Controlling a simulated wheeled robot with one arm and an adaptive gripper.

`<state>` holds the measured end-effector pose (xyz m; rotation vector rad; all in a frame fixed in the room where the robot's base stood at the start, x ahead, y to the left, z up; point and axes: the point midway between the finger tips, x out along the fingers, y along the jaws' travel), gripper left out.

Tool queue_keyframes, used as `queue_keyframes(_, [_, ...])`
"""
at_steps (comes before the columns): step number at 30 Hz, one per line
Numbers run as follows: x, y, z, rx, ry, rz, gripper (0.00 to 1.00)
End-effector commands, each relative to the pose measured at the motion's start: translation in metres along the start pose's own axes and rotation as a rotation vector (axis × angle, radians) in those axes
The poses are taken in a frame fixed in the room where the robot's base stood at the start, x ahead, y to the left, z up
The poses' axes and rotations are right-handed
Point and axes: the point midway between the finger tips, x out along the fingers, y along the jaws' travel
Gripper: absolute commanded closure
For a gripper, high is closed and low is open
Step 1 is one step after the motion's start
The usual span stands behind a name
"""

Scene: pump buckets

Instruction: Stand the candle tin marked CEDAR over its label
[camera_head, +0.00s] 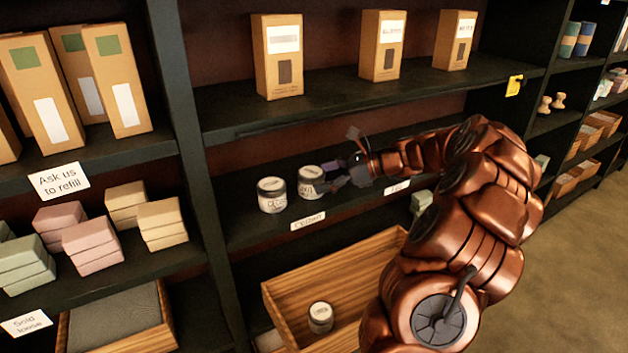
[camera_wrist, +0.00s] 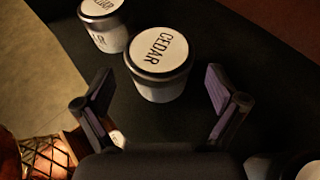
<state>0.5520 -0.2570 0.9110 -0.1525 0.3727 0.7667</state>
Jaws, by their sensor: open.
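Two tins stand upright on the middle shelf. The right one (camera_head: 310,184) is beside my gripper (camera_head: 340,176), and the left one (camera_head: 271,197) stands close to its left. In the wrist view the nearer tin (camera_wrist: 158,62) has a white lid reading CEDAR. The other tin (camera_wrist: 103,22) is beyond it, its lid also apparently reading CEDAR. My gripper (camera_wrist: 160,88) is open and empty, its fingers spread to either side of the nearer tin with gaps showing. A shelf-edge label (camera_head: 308,222), apparently reading CEDAR, is below the two tins.
A wooden crate (camera_head: 290,290) below holds another tin (camera_head: 320,317). A second edge label (camera_head: 397,187), partly covered by my arm, is to the right. Boxes (camera_head: 278,60) stand on the shelf above. A dark upright (camera_head: 190,130) bounds the bay at left.

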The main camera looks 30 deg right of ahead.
Motion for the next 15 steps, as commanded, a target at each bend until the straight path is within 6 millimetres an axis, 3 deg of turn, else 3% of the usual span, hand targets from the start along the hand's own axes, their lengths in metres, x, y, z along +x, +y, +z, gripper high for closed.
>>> queue_keyframes(6, [-0.045, -0.001, 0.0, 0.0, -0.001, -0.005, 0.05])
queue_keyframes(15, [-0.083, -0.001, 0.0, 0.0, 0.001, -0.003, 0.05])
